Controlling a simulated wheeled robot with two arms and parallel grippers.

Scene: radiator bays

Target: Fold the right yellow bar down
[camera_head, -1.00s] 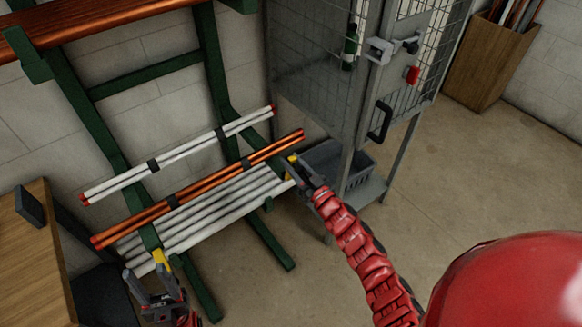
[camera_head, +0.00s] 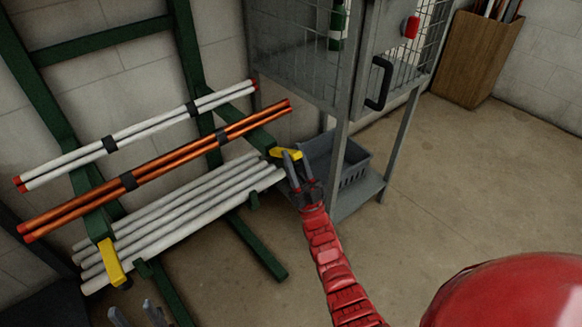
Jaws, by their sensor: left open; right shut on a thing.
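The right yellow bar (camera_head: 281,153) is at the front end of the rack's right lower arm, beside the pipes, and lies nearly level in the picture. My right gripper (camera_head: 292,156) is shut on it, and its fingers hide part of the bar. The left yellow bar (camera_head: 112,262) slants at the end of the rack's left lower arm, in front of the grey pipes. My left gripper (camera_head: 137,311) is open and empty at the bottom edge, below the left bar; only its fingers show.
The green rack (camera_head: 256,245) holds white pipes (camera_head: 145,130), copper pipes (camera_head: 165,162) and several grey pipes (camera_head: 190,218). A wire cage cabinet (camera_head: 340,170) with a grey crate (camera_head: 352,173) stands close right of my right gripper.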

